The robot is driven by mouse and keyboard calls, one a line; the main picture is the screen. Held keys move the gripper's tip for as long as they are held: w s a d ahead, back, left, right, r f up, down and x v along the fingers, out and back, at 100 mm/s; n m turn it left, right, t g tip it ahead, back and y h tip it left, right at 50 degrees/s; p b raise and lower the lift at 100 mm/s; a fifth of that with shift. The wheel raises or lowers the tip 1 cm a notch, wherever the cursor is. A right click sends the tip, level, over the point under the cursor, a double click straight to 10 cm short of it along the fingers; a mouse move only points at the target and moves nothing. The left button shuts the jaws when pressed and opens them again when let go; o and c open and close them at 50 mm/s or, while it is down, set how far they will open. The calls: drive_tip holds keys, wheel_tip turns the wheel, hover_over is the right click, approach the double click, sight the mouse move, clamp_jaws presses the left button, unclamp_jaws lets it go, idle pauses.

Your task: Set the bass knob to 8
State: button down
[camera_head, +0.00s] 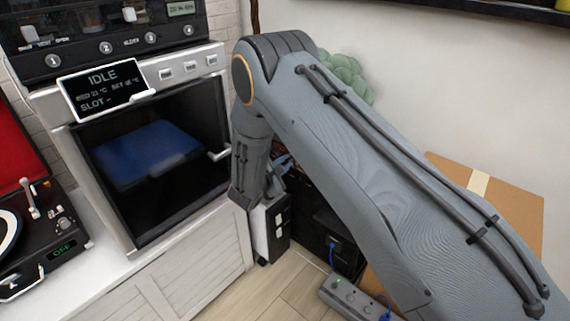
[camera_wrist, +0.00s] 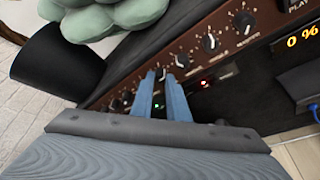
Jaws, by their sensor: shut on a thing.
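The amplifier's brown control panel (camera_wrist: 200,50) runs diagonally across the wrist view with a row of dark knobs with white pointers. My gripper (camera_wrist: 161,78) reaches over the panel, its two blue fingers on either side of one knob (camera_wrist: 160,73) in the row and closed on it. The fingers partly hide this knob, and its label and setting cannot be read. Other knobs, such as one to the right (camera_wrist: 210,42), stand free. In the head view my gripper (camera_head: 284,163) is small and mostly behind my arm, which hides most of the amplifier.
A green plant (camera_wrist: 110,15) in a dark pot (camera_wrist: 60,60) stands beside the amplifier. An oven-like machine reading IDLE (camera_head: 103,82) and a record player (camera_head: 45,225) are at left. A cardboard box (camera_head: 500,200) and a power strip (camera_head: 350,299) are on the right.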

idle(0.3)
drive_tip(key=c, duration=1.7)
unclamp_jaws()
drive_tip(key=shift+d, duration=0.1)
drive_tip(key=shift+s, duration=0.1)
drive_tip(key=p+v, duration=0.1)
drive_tip(key=v, duration=0.6)
drive_tip(key=shift+s, duration=0.35)
